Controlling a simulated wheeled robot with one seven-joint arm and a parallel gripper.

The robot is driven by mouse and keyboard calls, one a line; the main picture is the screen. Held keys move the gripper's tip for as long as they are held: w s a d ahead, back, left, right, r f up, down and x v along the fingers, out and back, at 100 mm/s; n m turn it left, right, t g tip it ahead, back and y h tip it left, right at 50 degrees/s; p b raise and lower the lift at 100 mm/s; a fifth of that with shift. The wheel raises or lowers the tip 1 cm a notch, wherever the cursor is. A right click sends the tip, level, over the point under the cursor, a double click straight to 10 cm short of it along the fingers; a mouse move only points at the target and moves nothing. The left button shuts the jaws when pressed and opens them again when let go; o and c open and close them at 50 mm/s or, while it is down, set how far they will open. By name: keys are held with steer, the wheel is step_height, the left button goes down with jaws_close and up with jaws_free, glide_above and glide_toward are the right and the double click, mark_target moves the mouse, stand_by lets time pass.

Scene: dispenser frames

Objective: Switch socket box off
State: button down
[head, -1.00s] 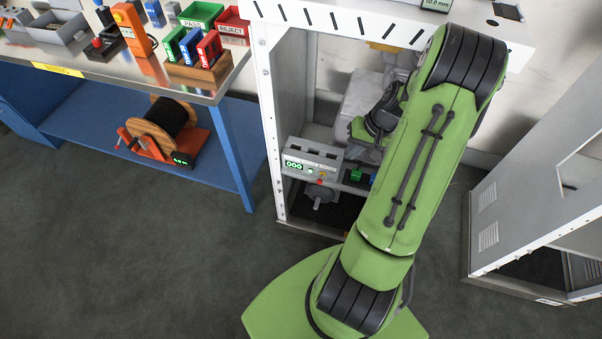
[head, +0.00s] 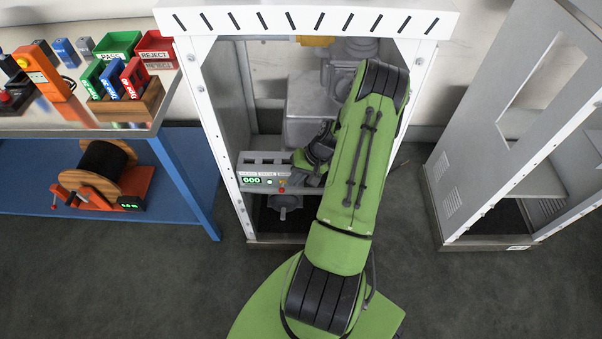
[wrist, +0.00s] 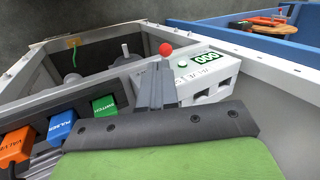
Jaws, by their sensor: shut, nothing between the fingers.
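The socket box (head: 264,168) is a pale box with square holes in its top. It sits on the cabinet shelf, with a lit green display reading 000. In the wrist view the box (wrist: 215,78) is just right of my fingers, with a green button (wrist: 183,64) and white labels on its face. A red ball-shaped knob (wrist: 166,49) appears right at my fingertips; I cannot tell whether they touch it. My gripper (wrist: 160,72) is shut and empty. In the head view my arm hides the box's right side and most of my gripper.
Orange, blue and green labelled plugs (wrist: 62,127) sit in a row left of my fingers. The white cabinet frame (head: 213,130) surrounds the shelf, with grey machinery (head: 312,110) behind. A blue workbench (head: 185,180) stands left, a grey cabinet (head: 465,190) right.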

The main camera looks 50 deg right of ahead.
mark_target(282, 187)
steer(key=x, duration=0.3)
steer(key=shift+w+f+b, duration=0.1)
steer(key=shift+f+b, duration=0.15)
steer(key=shift+b, duration=0.05)
steer(key=shift+s+a+f, duration=0.25)
steer(key=shift+a+f, duration=0.05)
steer(key=shift+a, duration=0.05)
stand_by(0.5)
steer(key=shift+s+a+f+b, duration=0.2)
steer(key=shift+a+f+b, duration=0.1)
steer(key=shift+f+b, duration=0.25)
steer(key=shift+s+a+f+b, duration=0.25)
steer(key=shift+a+f+b, duration=0.05)
steer(key=shift+f+b, duration=0.25)
steer(key=shift+r, duration=0.1)
steer(key=shift+r+p, duration=0.65)
steer(key=shift+r, duration=0.1)
